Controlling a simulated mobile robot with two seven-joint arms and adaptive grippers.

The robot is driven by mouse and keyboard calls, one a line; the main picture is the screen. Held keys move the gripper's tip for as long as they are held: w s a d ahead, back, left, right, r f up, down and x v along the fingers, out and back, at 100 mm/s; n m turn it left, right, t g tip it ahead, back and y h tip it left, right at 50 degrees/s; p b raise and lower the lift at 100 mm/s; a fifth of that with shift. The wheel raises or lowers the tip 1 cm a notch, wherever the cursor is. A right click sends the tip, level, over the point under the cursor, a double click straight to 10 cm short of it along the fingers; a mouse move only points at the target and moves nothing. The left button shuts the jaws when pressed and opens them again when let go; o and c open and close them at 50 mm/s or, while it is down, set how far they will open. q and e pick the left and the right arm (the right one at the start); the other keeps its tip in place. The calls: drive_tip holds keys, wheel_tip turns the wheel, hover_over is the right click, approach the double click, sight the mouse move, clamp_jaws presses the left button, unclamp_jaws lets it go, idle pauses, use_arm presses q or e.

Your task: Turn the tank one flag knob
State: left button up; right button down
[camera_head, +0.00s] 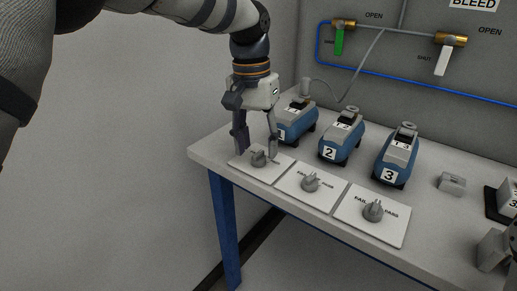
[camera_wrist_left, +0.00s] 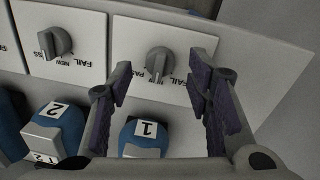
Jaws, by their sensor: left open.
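The tank one flag knob (camera_head: 258,158) is a grey round knob with a raised bar, on the leftmost white plate (camera_head: 240,164) in front of blue unit 1 (camera_head: 297,122). In the left wrist view the knob (camera_wrist_left: 160,62) shows on its plate (camera_wrist_left: 130,30) with FAIL, NEW and PASS lettering. My left gripper (camera_head: 256,150) points down over this plate, its fingers apart on either side of the knob. In the left wrist view the open fingers (camera_wrist_left: 163,80) frame the knob, with nothing between the pads. Contact cannot be made out.
Plates with knobs two (camera_head: 310,182) and three (camera_head: 372,210) lie to the right, before blue units 2 (camera_head: 341,140) and 3 (camera_head: 396,158). A small grey block (camera_head: 452,184) sits farther right. A panel with valves and a blue pipe (camera_head: 400,79) stands behind.

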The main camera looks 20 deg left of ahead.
use_arm(q)
wheel_tip(320, 180, down, 2)
drive_tip(key=shift+d, duration=0.1)
clamp_jaws()
drive_tip(key=shift+r, duration=0.1)
drive_tip(key=m, duration=0.9)
drive_tip(key=shift+m, duration=0.6)
idle(0.4)
